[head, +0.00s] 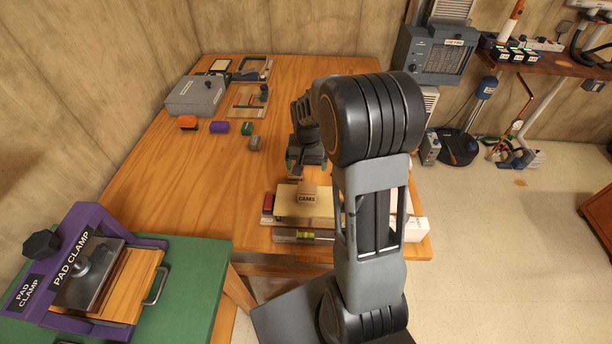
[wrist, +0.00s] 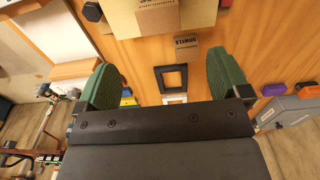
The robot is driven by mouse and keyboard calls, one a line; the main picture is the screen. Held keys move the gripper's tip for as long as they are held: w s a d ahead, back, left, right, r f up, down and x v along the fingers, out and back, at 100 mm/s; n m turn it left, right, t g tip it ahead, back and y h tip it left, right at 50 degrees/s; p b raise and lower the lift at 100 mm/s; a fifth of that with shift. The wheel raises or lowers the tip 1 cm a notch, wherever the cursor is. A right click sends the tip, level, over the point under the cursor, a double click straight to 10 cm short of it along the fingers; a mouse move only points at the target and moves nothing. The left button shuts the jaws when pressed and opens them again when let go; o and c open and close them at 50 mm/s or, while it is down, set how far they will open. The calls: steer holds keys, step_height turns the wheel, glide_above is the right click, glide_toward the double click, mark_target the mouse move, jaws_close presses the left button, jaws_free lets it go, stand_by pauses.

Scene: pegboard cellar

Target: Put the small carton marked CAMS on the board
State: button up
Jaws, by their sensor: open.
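The small carton marked CAMS (head: 307,196) appears to sit on the pale wooden board (head: 287,211) near the table's front edge. In the wrist view a tan carton (wrist: 158,18), its lettering cut by the top edge, stands on the same pale surface. My gripper (head: 306,166) is just behind the CAMS carton and above the table. Its green-padded fingers are wide apart and empty in the wrist view (wrist: 166,75). A small brown carton marked DOWELS (wrist: 186,46) lies beyond the fingers. My arm hides the board's right part.
A red block (head: 268,203) is at the board's left, and a level with a yellow vial (head: 304,236) lies in front. A white box (head: 417,229) is at the right corner. Coloured blocks and a grey case (head: 195,96) stand back left. The table's left middle is clear.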

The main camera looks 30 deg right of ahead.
steer(key=s+a+r+n+t, duration=0.2)
steer(key=s+a+r, duration=0.2)
steer(key=s+r, duration=0.2)
steer(key=s+a+r+n+t, duration=0.2)
steer(key=s+r, duration=0.4)
steer(key=s, duration=0.3)
steer(key=shift+s+a+r+n, duration=0.35)
steer(key=shift+a+n, duration=0.45)
steer(key=shift+a, duration=0.6)
